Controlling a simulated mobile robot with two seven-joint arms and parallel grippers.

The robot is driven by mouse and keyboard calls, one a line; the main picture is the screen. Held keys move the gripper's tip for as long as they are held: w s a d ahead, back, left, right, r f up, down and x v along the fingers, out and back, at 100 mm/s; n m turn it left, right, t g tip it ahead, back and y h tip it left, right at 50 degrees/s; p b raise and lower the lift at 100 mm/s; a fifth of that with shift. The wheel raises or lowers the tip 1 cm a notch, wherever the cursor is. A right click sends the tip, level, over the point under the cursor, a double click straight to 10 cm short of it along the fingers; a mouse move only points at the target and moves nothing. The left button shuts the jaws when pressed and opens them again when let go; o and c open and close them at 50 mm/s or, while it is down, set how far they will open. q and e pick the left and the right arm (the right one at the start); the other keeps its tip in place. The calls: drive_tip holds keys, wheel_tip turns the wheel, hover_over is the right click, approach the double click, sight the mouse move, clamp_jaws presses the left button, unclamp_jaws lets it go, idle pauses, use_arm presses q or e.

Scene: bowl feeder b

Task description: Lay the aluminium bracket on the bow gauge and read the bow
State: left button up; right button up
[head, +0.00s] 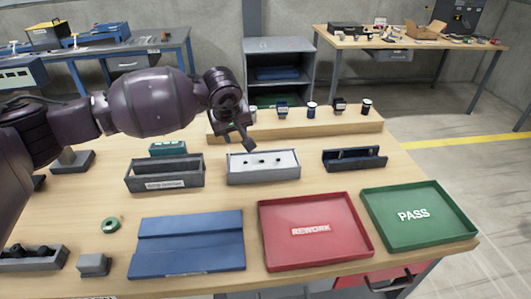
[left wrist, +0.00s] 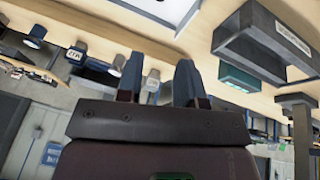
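My left gripper (head: 245,138) hangs above the back edge of a light grey box (head: 263,179) with a pale top and three small dark spots. I cannot tell for sure whether this box is the bow gauge. In the left wrist view my gripper's two fingers (left wrist: 158,80) stand apart with nothing held between them. A corner of a pale thing shows at the top of that view (left wrist: 160,12). I cannot make out the aluminium bracket with certainty. My right gripper is not in view.
A dark grey labelled bin (head: 165,174), a dark blue holder (head: 355,158), a blue fixture plate (head: 187,243), a red REWORK tray (head: 316,255) and a green PASS tray (head: 418,238) stand on the bench. Several small devices line the raised wooden shelf (head: 330,122) behind.

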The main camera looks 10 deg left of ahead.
use_arm(q)
drive_tip(key=a+f+m, duration=0.1)
drive_tip(key=f, duration=0.1)
drive_tip(key=a+f+m+y, duration=0.1)
drive_tip(key=shift+w+a+f, duration=0.1)
drive_tip(key=shift+a+f, duration=0.1)
drive_tip(key=shift+f, duration=0.15)
drive_tip(key=shift+x, duration=1.15)
drive_tip(key=x, duration=0.3)
drive_tip(key=shift+a+f, duration=0.1)
drive_tip(key=shift+f, duration=0.45)
drive_tip(key=shift+a+f, duration=0.1)
drive_tip(key=shift+c, duration=0.8)
clamp_jaws()
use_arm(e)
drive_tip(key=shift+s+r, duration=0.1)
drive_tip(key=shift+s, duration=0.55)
